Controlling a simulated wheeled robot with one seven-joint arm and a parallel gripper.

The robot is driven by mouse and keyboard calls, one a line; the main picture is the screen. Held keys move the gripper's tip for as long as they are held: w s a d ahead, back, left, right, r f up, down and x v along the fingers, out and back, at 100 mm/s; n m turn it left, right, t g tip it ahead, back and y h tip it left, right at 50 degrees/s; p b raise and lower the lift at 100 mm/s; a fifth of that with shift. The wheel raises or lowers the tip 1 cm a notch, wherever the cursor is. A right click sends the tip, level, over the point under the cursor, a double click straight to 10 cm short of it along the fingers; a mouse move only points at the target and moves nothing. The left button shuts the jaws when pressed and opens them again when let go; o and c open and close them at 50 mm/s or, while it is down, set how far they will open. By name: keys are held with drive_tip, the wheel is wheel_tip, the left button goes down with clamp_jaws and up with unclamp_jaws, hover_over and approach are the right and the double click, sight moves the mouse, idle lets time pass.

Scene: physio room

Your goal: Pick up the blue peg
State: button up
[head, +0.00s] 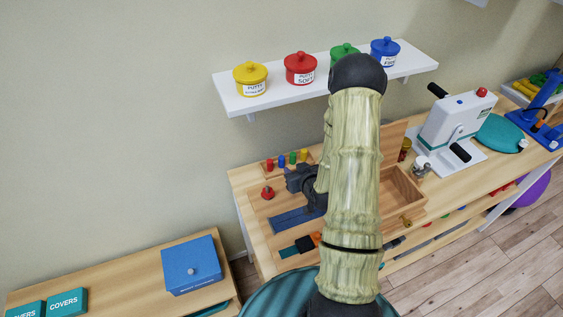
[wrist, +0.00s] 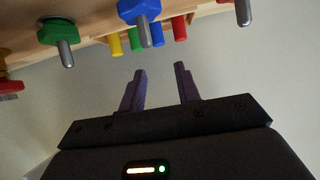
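The blue peg (head: 281,159) stands upright in a row with red, green and yellow pegs on the wooden workbench in the head view. In the wrist view, which is upside down, the blue peg (wrist: 157,33) shows partly, beyond the gap between my fingertips. My gripper (wrist: 159,70) is open with nothing between its two dark fingers. It is apart from the peg. In the head view my gripper (head: 300,180) is a dark shape just in front of the row, partly hidden by my arm.
The red peg (head: 269,165) and green peg (head: 292,158) flank the blue one closely. In the wrist view, a blue knob with a metal pin (wrist: 140,11) and a green one (wrist: 62,32) stand nearer. A wooden box (head: 407,190) lies right of my arm. A shelf (head: 290,93) holds putty jars above.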

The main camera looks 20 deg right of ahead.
sight(283, 159)
drive_tip(key=p+x, duration=0.1)
drive_tip(key=x, duration=0.5)
drive_tip(key=shift+w+f, duration=0.1)
drive_tip(key=shift+w, duration=0.15)
drive_tip(key=shift+p+x, duration=1.25)
drive_tip(key=shift+x, duration=1.3)
drive_tip(key=shift+d+f, duration=0.1)
drive_tip(key=shift+d, duration=0.05)
drive_tip(key=shift+s, duration=0.1)
clamp_jaws()
